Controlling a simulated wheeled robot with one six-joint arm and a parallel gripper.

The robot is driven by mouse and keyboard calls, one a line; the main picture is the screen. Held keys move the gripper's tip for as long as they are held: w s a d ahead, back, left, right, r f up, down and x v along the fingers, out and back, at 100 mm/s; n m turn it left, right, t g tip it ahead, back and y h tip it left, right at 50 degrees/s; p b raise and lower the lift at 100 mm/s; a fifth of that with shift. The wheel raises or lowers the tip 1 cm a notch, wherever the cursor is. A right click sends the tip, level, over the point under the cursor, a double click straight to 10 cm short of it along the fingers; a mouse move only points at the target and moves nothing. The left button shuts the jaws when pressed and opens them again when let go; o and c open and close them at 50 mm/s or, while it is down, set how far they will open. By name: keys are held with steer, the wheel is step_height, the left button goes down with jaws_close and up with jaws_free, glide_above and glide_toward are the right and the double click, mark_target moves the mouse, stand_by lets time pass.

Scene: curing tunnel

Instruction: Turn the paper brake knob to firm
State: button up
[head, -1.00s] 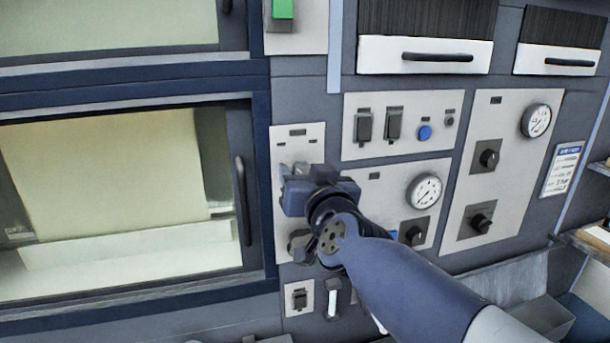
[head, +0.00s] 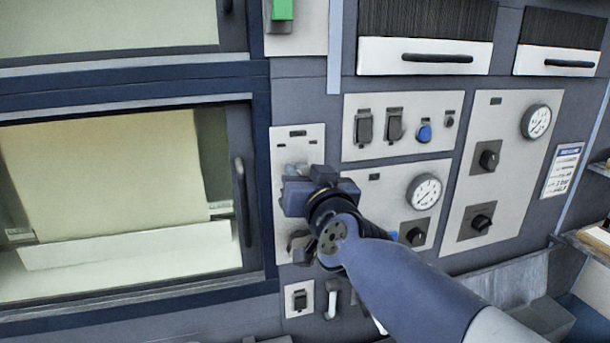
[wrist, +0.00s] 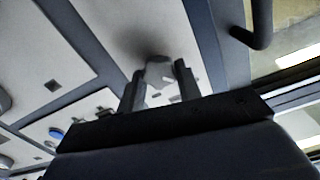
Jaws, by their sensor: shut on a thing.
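The paper brake knob (wrist: 159,72) is a small grey piece between my two dark fingers in the wrist view. My gripper (wrist: 158,84) is shut on it. In the head view my gripper (head: 297,170) is up against the narrow pale panel (head: 312,140) right of the large window. My wrist and forearm hide most of the knob and the middle of that panel there. I cannot read any marking for firm or the knob's pointer.
A window door with a dark handle (head: 242,200) is close on the left. Right of my arm are panels with switches, a blue button (head: 424,133), gauges (head: 424,192) and black knobs (head: 489,158). A small switch (head: 299,299) and a white lever (head: 332,304) sit below my gripper.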

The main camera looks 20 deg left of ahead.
steer(key=shift+m, duration=0.3)
steer(key=m+b, duration=0.1)
steer(key=m, duration=0.2)
steer(key=shift+d+m, duration=0.1)
steer(key=shift+m, duration=0.3)
steer(key=m, duration=0.4)
steer(key=shift+f+m+b, duration=0.1)
steer(key=shift+m+b, duration=0.2)
steer(key=shift+b, duration=0.1)
steer(key=m+b, duration=0.1)
steer(key=m, duration=0.7)
steer(key=shift+w+f+m, duration=0.1)
steer(key=shift+f+m, duration=0.05)
steer(key=shift+m, duration=0.15)
steer(key=o, duration=1)
